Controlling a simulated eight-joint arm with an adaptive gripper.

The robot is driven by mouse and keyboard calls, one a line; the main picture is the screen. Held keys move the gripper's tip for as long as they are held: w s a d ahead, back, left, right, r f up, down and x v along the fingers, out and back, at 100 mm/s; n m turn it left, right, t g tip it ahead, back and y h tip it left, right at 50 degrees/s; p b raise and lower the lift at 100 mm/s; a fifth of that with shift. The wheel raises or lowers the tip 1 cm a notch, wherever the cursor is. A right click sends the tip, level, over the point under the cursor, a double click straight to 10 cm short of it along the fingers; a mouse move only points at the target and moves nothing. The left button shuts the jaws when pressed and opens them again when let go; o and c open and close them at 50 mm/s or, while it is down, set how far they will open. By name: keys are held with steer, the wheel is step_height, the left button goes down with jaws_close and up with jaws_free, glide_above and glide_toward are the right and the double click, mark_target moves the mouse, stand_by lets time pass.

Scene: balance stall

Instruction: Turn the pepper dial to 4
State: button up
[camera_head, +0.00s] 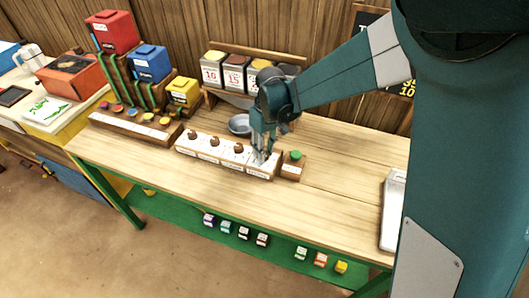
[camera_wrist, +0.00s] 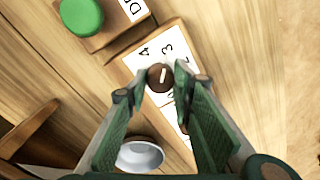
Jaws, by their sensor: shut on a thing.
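A white dial panel (camera_head: 208,155) in a wooden frame lies along the table, with a row of brown knobs. My gripper (camera_head: 262,154) points down over the rightmost knob and hides it in the head view. In the wrist view my gripper (camera_wrist: 161,86) is shut on this brown knob (camera_wrist: 157,84), one finger on each side. The knob's white pointer line aims about at the 3. The numbers 4, 3 and 2 show beyond it, the 2 partly covered by a finger. The panel's name labels are too small to read, so I cannot tell which knob is pepper.
A green button (camera_head: 295,155) on a wooden block stands just right of the panel. A grey bowl (camera_head: 238,125) sits behind the panel, near numbered bins (camera_head: 211,72). A wooden strip with coloured buttons (camera_head: 130,128) lies left. The table front and right middle are clear.

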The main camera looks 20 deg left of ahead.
steer(key=n, duration=0.4)
steer(key=shift+a+n+b, duration=0.1)
steer(key=shift+n+b, duration=0.2)
steer(key=shift+b, duration=0.05)
steer(key=n, duration=0.3)
steer(key=shift+n+h, duration=0.3)
steer(key=shift+h, duration=0.1)
steer(key=o, duration=0.9)
steer(key=shift+r, duration=0.15)
steer(key=shift+w+a+r, duration=0.1)
steer(key=shift+w+r, duration=0.05)
steer(key=shift+r, duration=1.8)
steer(key=shift+w+d+r, duration=0.1)
steer(key=shift+w+r, duration=0.1)
steer(key=shift+r, duration=1.75)
steer(key=shift+w+a+r, duration=0.1)
steer(key=shift+w+r, duration=0.05)
steer(key=shift+r, duration=1.8)
